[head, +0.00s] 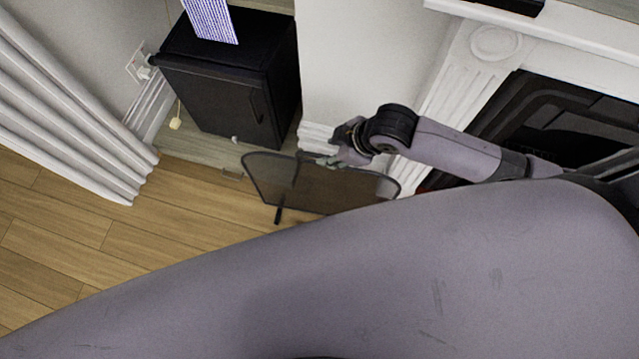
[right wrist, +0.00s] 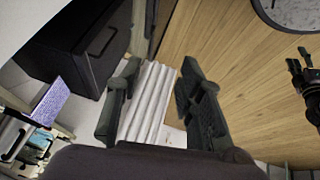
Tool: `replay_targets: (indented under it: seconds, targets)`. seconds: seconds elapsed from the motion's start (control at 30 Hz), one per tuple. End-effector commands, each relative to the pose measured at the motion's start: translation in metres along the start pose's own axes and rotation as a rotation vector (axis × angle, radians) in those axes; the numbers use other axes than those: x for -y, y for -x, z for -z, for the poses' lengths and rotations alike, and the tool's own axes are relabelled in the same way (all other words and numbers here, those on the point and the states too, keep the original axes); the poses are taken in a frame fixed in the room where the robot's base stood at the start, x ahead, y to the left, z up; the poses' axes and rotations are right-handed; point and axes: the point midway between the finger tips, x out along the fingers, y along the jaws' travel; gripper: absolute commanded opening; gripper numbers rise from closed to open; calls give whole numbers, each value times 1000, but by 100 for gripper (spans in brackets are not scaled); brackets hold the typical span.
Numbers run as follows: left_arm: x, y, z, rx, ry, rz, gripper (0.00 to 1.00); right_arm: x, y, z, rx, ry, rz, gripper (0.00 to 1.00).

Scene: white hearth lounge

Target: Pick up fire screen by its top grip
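The fire screen (head: 325,190) is a dark mesh panel with a thin black frame, standing upright on the wooden floor in the head view. My right gripper (head: 332,158) is at its top edge, near the middle, and hides part of that edge. Its top grip is not clear behind the gripper. In the right wrist view my right gripper (right wrist: 155,85) is open, with nothing visible between its fingers. I cannot tell whether it touches the screen. What looks like my left gripper (right wrist: 300,62) shows small at the right edge of that view, its fingertips apart.
A black cabinet (head: 225,85) stands behind the screen at left, with a striped blue-and-white object (head: 210,20) on top. The white fireplace surround (head: 455,85) is at right. A white ribbed radiator or curtain (head: 60,110) is at far left. The floor (head: 140,235) left of the screen is clear.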

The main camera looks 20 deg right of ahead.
Motion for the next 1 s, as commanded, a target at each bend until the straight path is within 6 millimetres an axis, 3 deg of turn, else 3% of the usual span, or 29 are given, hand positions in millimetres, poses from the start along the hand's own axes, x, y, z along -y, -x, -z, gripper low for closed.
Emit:
replay_targets:
  seconds: [0.03, 0.1, 0.27, 0.8, 1.0]
  targets:
    - [0, 0, 0, 0, -1, 0, 40, -14, -1, -10, 21, 34, -6, 35]
    - [0, 0, 0, 0, -1, 0, 40, -23, -3, -19, 37, 59, -2, 35]
    - [0, 0, 0, -1, -1, 0, 40, -33, -8, -30, 53, 76, 4, 35]
    - [0, 0, 0, -1, -2, 0, 40, -32, -110, -35, 53, 74, 4, 35]
    - [0, 0, 0, 0, -2, 0, 40, -32, -125, -36, 52, 76, 3, 35]
